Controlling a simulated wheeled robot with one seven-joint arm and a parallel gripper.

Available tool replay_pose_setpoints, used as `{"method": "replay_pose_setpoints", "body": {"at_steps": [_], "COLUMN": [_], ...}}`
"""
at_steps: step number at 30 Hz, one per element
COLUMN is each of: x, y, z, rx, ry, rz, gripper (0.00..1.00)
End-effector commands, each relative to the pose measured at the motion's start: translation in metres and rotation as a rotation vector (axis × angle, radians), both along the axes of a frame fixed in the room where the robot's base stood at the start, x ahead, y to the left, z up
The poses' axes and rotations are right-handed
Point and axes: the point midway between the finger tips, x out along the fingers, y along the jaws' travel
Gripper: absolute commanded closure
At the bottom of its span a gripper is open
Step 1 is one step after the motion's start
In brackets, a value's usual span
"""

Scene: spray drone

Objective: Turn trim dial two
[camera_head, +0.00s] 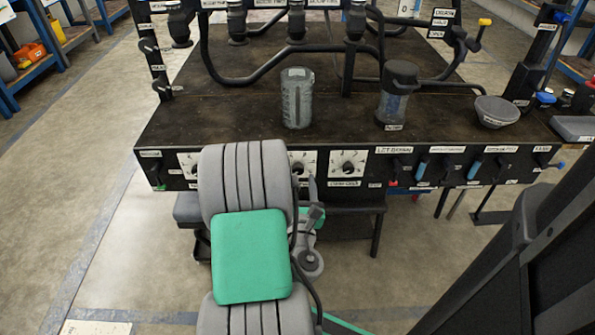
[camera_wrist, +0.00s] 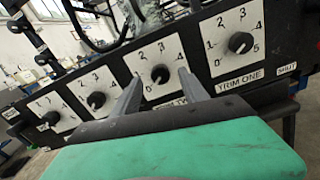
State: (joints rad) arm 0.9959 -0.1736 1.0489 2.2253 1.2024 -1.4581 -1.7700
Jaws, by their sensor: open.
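Trim dial two (camera_wrist: 160,73) is a round black knob on a white plate numbered around the rim. Its label below is partly covered by a finger. In the head view its plate (camera_head: 302,162) shows just right of my arm. My gripper (camera_wrist: 160,76) is open and empty, with one grey fingertip to the lower left of the knob and one to its right. I cannot tell how much depth is left between the tips and the knob. In the head view my gripper (camera_head: 304,184) is in front of the panel, just below this dial. The knob's pointer direction is unclear.
The trim one dial (camera_wrist: 240,42) is to the right, and more dials, including one nearby (camera_wrist: 96,100), are to the left. Switches (camera_head: 445,168) line the panel's right part.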

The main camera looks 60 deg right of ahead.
Motion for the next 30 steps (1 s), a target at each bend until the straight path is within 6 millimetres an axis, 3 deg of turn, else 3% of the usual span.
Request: {"method": "replay_pose_setpoints", "body": {"at_steps": [7, 18, 30], "x": [0.013, 0.016, 0.016], "y": [-0.025, -0.03, -0.03], "z": [0.001, 0.0, 0.0], "rx": [0.002, 0.001, 0.001], "ry": [-0.001, -0.003, -0.003], "rz": [0.0, 0.001, 0.001], "gripper": [0.48, 0.48, 0.81]}}
